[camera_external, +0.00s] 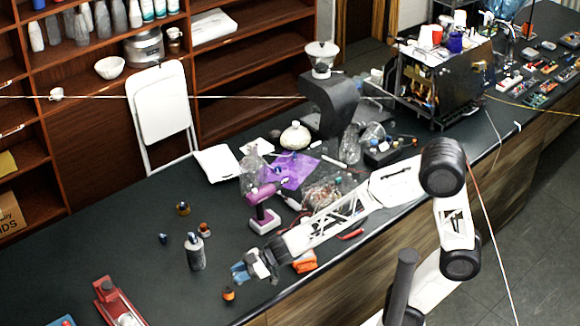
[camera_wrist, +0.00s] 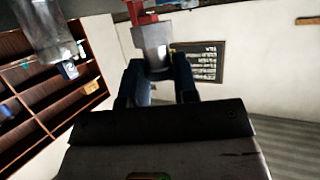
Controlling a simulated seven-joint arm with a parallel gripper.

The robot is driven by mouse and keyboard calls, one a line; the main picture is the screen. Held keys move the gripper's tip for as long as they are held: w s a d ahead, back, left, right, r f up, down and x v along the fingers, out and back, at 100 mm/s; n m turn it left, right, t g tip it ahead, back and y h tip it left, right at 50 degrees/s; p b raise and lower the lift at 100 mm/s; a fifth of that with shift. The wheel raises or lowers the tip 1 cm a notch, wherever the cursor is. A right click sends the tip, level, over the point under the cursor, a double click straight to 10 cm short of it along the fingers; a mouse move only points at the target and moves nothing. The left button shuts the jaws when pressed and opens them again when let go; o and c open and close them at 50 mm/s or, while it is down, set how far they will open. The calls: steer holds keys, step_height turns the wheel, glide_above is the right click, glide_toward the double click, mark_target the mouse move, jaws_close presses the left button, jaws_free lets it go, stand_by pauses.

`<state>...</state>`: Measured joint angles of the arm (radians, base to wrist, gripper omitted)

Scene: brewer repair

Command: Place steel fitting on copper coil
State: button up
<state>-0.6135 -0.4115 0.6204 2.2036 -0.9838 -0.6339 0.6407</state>
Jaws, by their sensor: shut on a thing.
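My gripper (camera_external: 240,271) reaches low over the left part of the dark counter, its blue fingers pointing left. In the wrist view its two dark blue fingers (camera_wrist: 160,82) are shut on a silver-grey cylinder, the steel fitting (camera_wrist: 153,48). The fitting is too small to make out in the external view. A small orange and dark piece (camera_external: 228,294) is just below the fingertips. A small copper-coloured piece (camera_external: 204,230) stands farther back, beside the grey bottle. I cannot tell which of these is the copper coil.
A grey bottle (camera_external: 195,252) stands close beyond the fingers; it also shows at the wrist view's top left (camera_wrist: 45,28). A red tool (camera_external: 112,300) lies at lower left. A purple and white device (camera_external: 264,208) stands behind my arm. The counter farther left is mostly clear.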

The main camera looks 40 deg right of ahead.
steer(key=shift+w+a+f, duration=0.1)
steer(key=shift+w+a, duration=0.95)
steer(key=shift+w, duration=0.1)
steer(key=shift+w+a, duration=0.15)
steer(key=shift+w+a+f, duration=0.15)
steer(key=shift+f, duration=1.65)
steer(key=shift+f, duration=0.1)
steer(key=o, duration=0.9)
steer(key=shift+o, duration=0.2)
